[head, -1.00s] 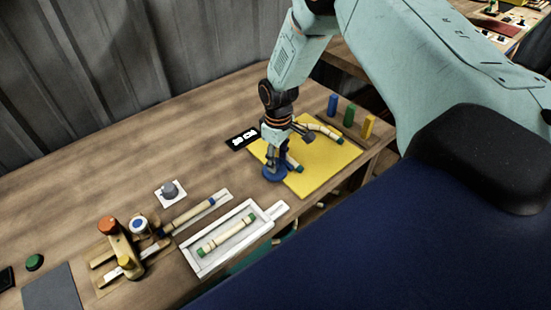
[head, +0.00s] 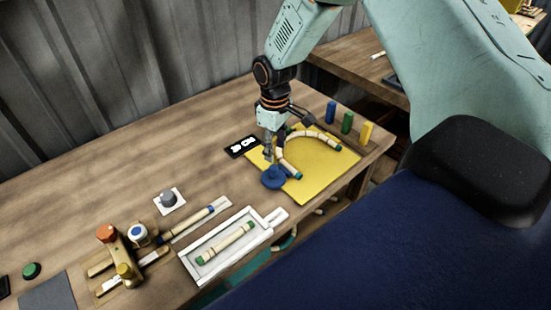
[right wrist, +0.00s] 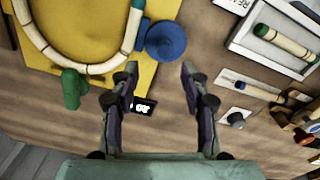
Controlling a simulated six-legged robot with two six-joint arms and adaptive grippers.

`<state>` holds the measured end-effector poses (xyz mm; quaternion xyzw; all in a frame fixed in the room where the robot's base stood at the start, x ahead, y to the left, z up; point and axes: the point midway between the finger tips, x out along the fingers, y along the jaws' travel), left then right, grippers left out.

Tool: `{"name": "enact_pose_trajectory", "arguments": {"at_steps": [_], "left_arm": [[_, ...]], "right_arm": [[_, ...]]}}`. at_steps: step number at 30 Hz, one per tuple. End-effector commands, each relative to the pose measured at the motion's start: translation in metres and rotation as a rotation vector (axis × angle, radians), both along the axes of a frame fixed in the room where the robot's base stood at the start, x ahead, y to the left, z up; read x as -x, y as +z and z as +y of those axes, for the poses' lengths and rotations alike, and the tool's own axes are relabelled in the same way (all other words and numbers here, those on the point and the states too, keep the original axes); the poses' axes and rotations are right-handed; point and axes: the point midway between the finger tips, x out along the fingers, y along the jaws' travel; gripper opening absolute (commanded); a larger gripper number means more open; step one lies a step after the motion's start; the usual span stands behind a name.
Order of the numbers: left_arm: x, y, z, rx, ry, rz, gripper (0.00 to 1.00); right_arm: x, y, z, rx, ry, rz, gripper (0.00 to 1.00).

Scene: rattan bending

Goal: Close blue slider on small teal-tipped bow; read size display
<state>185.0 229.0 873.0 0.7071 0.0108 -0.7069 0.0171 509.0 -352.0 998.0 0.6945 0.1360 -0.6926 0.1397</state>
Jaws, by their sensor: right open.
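The pale bow (head: 290,146) with teal tips lies curved on the yellow board (head: 310,185); it also shows in the right wrist view (right wrist: 91,67). The round blue slider (head: 274,178) is at the board's near left edge, close beside one leg of the bow; it also shows in the right wrist view (right wrist: 166,41). My right gripper (head: 289,140) is open and empty above the board, fingers apart, with the slider beyond its fingertips in the right wrist view (right wrist: 160,71). The black size display (head: 243,146) is lit; its figure is too blurred to read surely. My left gripper is not in view.
Blue (head: 331,112), green (head: 347,122) and yellow (head: 366,132) blocks stand behind the board. A white tray (head: 190,268) holding a green-tipped rattan piece (head: 225,243), a grey knob (head: 168,198) and a wooden fixture (head: 128,262) lie at left. Bare table lies left of the display.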

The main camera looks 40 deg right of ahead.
Motion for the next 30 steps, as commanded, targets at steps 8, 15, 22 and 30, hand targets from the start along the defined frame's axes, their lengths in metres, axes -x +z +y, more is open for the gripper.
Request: {"name": "enact_pose_trajectory", "arguments": {"at_steps": [8, 15, 22, 30], "left_arm": [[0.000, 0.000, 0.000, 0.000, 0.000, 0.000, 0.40], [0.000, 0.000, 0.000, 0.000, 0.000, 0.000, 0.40], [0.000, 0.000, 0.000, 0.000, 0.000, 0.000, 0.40], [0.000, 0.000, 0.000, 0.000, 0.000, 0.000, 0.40]], "right_arm": [[0.000, 0.041, 0.001, 0.001, -0.001, -0.001, 0.46], [0.001, 0.049, 0.001, 0.001, 0.000, 0.001, 0.46], [0.000, 0.049, 0.001, 0.001, 0.000, 0.001, 0.46], [0.000, 0.048, 0.001, 0.001, 0.000, 0.001, 0.46]]}}
